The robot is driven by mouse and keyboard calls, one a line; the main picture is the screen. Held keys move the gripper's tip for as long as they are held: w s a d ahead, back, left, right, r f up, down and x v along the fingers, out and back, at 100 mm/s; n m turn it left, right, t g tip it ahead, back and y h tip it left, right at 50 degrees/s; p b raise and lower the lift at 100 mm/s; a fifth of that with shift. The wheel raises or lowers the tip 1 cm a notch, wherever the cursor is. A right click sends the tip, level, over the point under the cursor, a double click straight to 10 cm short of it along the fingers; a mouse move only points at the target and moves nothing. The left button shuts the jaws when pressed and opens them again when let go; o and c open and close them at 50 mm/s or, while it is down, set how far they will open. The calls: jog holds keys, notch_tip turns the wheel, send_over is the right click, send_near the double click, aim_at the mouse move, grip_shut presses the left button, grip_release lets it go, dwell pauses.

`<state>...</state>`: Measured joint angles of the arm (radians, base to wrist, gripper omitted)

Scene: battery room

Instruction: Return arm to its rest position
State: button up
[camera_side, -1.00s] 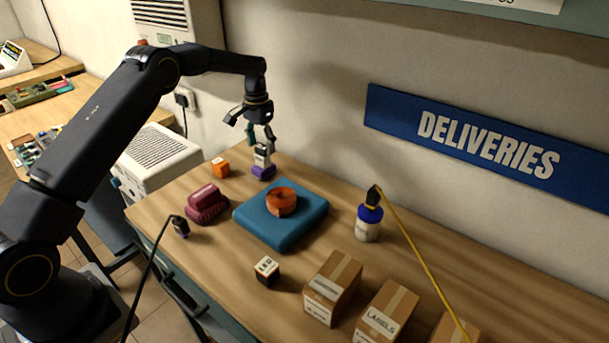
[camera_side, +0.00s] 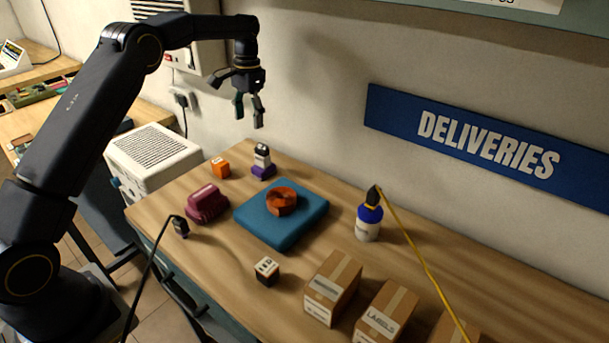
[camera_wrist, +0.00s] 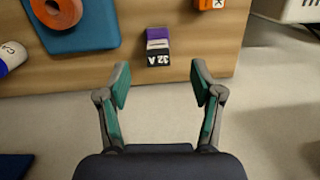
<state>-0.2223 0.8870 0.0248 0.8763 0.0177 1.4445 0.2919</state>
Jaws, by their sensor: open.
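My gripper (camera_side: 249,108) is open and empty, raised above the back left corner of the wooden table. Below it a small battery-like block (camera_side: 262,158), white and dark, stands upright on or in a purple base on the table. In the wrist view my gripper (camera_wrist: 161,85) has its fingers spread, and the purple, white and black block (camera_wrist: 158,47) lies beyond the fingertips, clear of them.
An orange block (camera_side: 221,167), a maroon ribbed object (camera_side: 207,204), a blue pad (camera_side: 258,232) with an orange ring (camera_side: 282,201), a small cube (camera_side: 267,271), a blue-topped bottle (camera_side: 368,222) and cardboard boxes (camera_side: 332,288) stand on the table. The wall is close behind.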

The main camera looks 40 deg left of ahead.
jog(key=s+r+m+g, duration=0.2)
jog(key=s+r, duration=0.2)
jog(key=s, duration=0.7)
jog(key=s+r+m+g, duration=0.1)
jog(key=s+r+g, duration=0.15)
jog(key=s, duration=0.85)
jog(key=s+d+r+n+t, duration=0.3)
jog(key=s+d+t, duration=0.8)
jog(key=d, duration=0.2)
jog(key=shift+s+d+r+n, duration=0.2)
jog(key=shift+d+r+n, duration=0.05)
jog(key=shift+r+n, duration=0.1)
